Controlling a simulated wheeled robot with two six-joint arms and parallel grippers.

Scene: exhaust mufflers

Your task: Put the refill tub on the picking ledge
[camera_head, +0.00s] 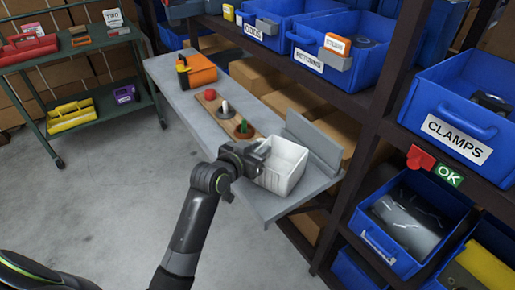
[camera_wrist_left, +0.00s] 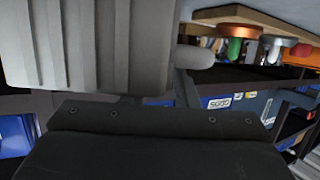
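The white refill tub (camera_head: 283,168), open-topped and ribbed outside, is at the near end of the long grey ledge (camera_head: 182,98) beside the shelving. I cannot tell whether it rests on the surface or is held just above it. My left gripper (camera_head: 259,153) is at the tub's left rim, at its upper corner. In the left wrist view the tub's ribbed wall (camera_wrist_left: 80,45) fills the upper left, very close to the gripper. The fingertips are hidden, so their grip on the rim is unclear. My right gripper is not in view.
Farther along the ledge are a wooden board (camera_head: 228,117) with several small coloured pieces and an orange-and-black case (camera_head: 197,70). A raised grey plate (camera_head: 314,142) stands right of the tub. Blue bins (camera_head: 462,118) fill the rack at right. A green cart (camera_head: 85,95) stands at left.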

